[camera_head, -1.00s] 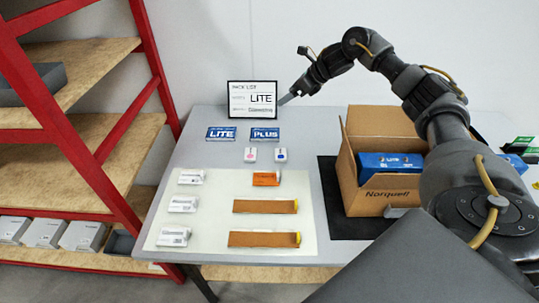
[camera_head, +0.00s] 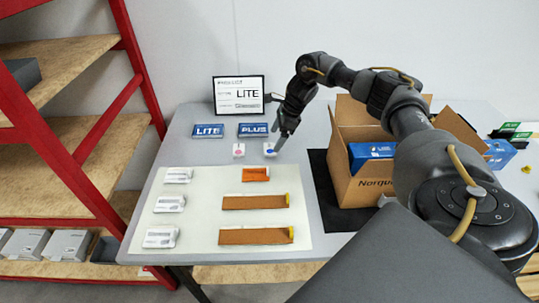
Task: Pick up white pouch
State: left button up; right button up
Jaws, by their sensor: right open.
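Several white packs lie on the table. Three white pouches with dark print lie in a column on the left of the pale mat: the back one (camera_head: 178,175), the middle one (camera_head: 169,204) and the front one (camera_head: 160,238). Two smaller white items, one with a pink mark (camera_head: 239,150) and one with a blue mark (camera_head: 270,150), lie behind the mat. My right gripper (camera_head: 280,146) is open, its tips close to the blue-marked item and partly overlapping it in view. I cannot tell whether they touch. My left gripper is not in view.
A framed pack list (camera_head: 239,95) stands at the back, behind blue LITE (camera_head: 208,131) and PLUS (camera_head: 253,130) packs. An orange pack (camera_head: 256,174) and two brown strips lie on the mat (camera_head: 200,212). An open cardboard box (camera_head: 371,190) holding a blue box stands right.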

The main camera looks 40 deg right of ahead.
aim_at(270, 148)
jog(key=shift+b+x, duration=1.5)
jog(key=shift+x, duration=0.4)
jog(key=shift+w+a+f+b, duration=0.2)
jog(key=shift+f+b, duration=0.1)
jog(key=shift+f, duration=0.3)
jog(key=c, duration=1)
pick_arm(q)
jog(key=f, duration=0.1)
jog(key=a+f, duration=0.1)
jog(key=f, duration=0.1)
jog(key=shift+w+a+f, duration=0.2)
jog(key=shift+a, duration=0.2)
pick_arm(e)
jog(key=shift+c, duration=0.3)
jog(key=shift+r, duration=0.15)
